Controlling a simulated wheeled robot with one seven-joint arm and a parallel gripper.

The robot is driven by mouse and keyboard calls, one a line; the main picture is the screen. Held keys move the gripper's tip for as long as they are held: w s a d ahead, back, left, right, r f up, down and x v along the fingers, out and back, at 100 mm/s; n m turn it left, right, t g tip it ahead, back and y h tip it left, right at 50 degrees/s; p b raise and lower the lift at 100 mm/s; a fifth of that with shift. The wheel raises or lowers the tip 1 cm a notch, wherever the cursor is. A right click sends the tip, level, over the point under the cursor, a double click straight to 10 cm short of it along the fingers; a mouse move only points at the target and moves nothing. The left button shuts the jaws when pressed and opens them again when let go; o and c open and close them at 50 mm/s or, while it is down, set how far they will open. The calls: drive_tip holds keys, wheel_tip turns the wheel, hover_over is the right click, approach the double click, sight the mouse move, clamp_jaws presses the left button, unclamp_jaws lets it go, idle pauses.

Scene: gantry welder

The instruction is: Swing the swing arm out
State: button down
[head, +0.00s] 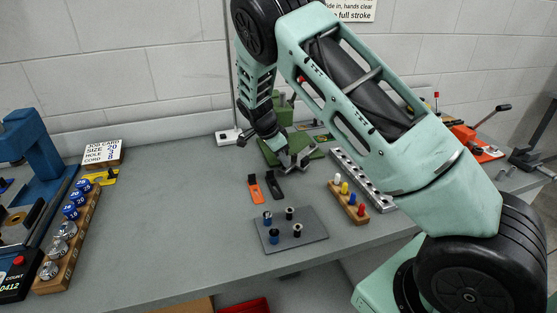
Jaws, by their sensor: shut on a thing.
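The green bench fixture (312,153) stands near the back of the bench, partly hidden behind my arm. A green upright part (284,101) shows behind my wrist. My gripper (290,163) is low at the front of this fixture. It is shut on a part there, but the held part is small and mostly covered by the jaws. I cannot make out the swing arm clearly or tell its angle.
A grey plate (292,242) with several small posts lies in front. Orange (255,190) and black (275,185) clips lie between. A slotted metal rail (362,178) and a wooden block with coloured pegs (348,204) are right. The bench (175,210) is clear on the left-centre.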

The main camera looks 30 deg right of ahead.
drive_tip(key=s+d+n, duration=0.1)
drive_tip(key=s+n, duration=0.1)
drive_tip(key=s+d+n+t+b, duration=0.1)
drive_tip(key=s+d, duration=0.1)
drive_tip(key=s, duration=0.1)
drive_tip(key=s+d+n+t+b, duration=0.1)
drive_tip(key=s+n, duration=0.1)
drive_tip(key=s, duration=0.1)
drive_tip(key=shift+d+n, duration=0.3)
drive_tip(key=shift+d, duration=0.1)
drive_tip(key=shift+s+d+n+t+y+b, duration=0.3)
drive_tip(key=shift+s+d+n+t+b, duration=0.15)
drive_tip(key=shift+s+d+n, duration=0.4)
drive_tip(key=shift+w+d, duration=0.1)
drive_tip(key=shift+d, duration=0.1)
drive_tip(key=c, duration=1.2)
unclamp_jaws()
drive_tip(key=shift+o, duration=0.2)
drive_tip(key=shift+r, duration=0.1)
drive_tip(key=shift+a+r, duration=0.15)
drive_tip(key=shift+r, duration=0.05)
drive_tip(key=v, duration=1.7)
